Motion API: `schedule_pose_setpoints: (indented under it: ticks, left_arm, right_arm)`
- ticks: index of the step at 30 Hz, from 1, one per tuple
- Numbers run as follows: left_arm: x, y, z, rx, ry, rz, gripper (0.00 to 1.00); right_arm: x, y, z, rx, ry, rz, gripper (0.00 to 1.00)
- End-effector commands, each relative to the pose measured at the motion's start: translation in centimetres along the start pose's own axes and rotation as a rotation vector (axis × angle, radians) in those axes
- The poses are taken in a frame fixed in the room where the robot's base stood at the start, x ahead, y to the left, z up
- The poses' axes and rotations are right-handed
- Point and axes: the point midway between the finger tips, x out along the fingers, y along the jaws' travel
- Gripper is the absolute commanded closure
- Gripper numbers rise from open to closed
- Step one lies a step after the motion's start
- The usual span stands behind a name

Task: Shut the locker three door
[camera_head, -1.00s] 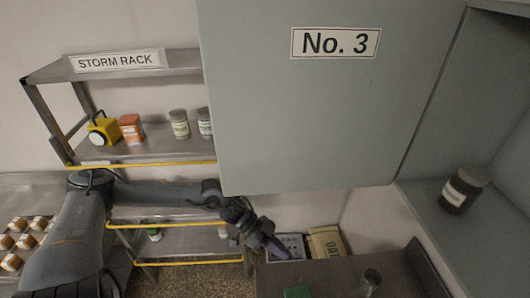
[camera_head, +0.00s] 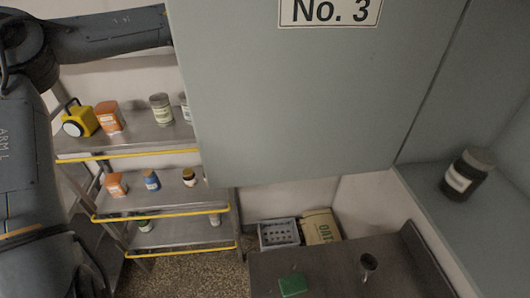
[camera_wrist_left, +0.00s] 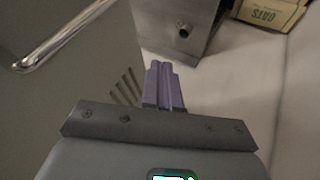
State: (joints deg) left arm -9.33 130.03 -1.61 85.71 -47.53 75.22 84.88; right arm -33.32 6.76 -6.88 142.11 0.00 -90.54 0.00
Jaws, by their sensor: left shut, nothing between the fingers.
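The locker three door (camera_head: 300,110) stands open in the head view, a large grey panel with a "No. 3" label (camera_head: 330,10) across the upper middle. My left arm comes in from the left and passes behind the door, so its gripper is hidden there. In the left wrist view my left gripper (camera_wrist_left: 164,82) has its purple fingers shut and empty. A grey panel with a bar handle (camera_wrist_left: 70,36) and vent slots (camera_wrist_left: 126,88) is left of the fingers; it appears to be the door's other face. I cannot tell whether they touch. My right gripper is not in view.
The open locker at right holds a dark jar (camera_head: 467,173) on its shelf (camera_head: 440,200). A rack (camera_head: 150,142) with tins and boxes stands at left. Below the door are a counter (camera_head: 335,270), a green block (camera_head: 293,285), a crate (camera_head: 278,233) and an oats package (camera_head: 320,227).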

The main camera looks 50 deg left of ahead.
Motion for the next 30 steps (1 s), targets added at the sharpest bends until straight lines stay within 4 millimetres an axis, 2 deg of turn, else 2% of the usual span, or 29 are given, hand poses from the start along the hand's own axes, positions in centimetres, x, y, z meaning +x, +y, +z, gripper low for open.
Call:
schedule_pose_setpoints:
  ticks: [3, 8, 14, 24, 30]
  left_arm:
    - [-1.2, 1.1, -0.9, -0.017, -0.011, -0.007, 1.0]
    - [-0.7, 1.5, -1.2, -0.025, -0.015, -0.003, 1.0]
    - [2.1, 1.6, -1.2, -0.023, -0.015, 0.0, 1.0]
    - [8.3, 1.6, -1.1, -0.023, -0.015, -0.002, 1.0]
    - [9.3, 3.9, -1.2, -0.02, -0.014, -0.005, 1.0]
  right_arm:
    - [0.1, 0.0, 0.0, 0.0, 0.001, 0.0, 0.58]
    - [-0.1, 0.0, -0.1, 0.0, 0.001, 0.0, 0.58]
    - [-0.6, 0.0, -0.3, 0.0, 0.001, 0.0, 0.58]
    - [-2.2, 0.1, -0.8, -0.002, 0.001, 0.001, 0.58]
    - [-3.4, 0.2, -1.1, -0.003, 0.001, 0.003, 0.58]
